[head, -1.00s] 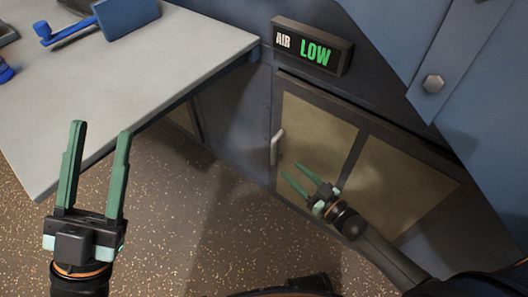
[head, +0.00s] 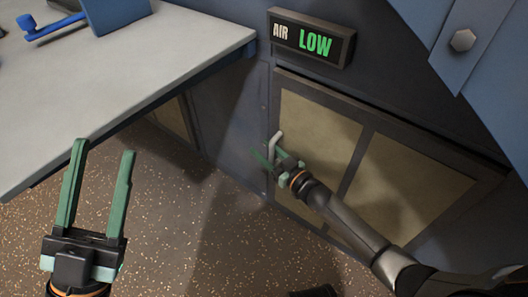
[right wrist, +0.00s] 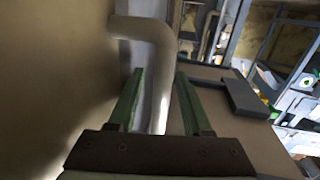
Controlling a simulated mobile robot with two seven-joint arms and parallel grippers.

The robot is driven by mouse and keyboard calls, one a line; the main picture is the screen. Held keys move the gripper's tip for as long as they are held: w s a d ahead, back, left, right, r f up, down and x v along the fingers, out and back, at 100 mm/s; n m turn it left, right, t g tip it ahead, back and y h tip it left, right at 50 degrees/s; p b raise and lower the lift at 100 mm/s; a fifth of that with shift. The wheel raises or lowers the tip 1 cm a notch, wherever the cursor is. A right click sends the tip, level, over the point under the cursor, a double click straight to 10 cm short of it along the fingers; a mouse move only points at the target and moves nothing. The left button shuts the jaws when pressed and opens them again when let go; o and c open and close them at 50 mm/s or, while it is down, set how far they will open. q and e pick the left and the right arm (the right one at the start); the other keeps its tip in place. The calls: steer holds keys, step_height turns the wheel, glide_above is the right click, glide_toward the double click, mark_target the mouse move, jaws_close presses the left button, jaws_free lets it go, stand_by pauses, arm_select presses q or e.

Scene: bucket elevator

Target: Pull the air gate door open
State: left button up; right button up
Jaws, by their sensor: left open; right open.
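The air gate door (head: 318,130) is a dark-framed panel with tan panes, low on the blue machine, and it looks closed. Its pale bar handle (head: 274,146) stands upright at the door's left edge. My right gripper (head: 262,160) is open at the handle's lower part. In the right wrist view the handle (right wrist: 160,85) runs between the two green fingers of the right gripper (right wrist: 158,100); whether they touch it I cannot tell. My left gripper (head: 100,165) is open and empty, above the floor at the left.
A lit sign (head: 312,40) reading AIR LOW is above the door. A grey table (head: 130,75) with blue items stands at the upper left. Speckled floor (head: 170,220) is clear between the table and the door. A blue panel with a bolt (head: 462,40) overhangs at the upper right.

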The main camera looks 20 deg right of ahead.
steer(key=shift+c, duration=0.2)
jaws_close()
stand_by(1.3)
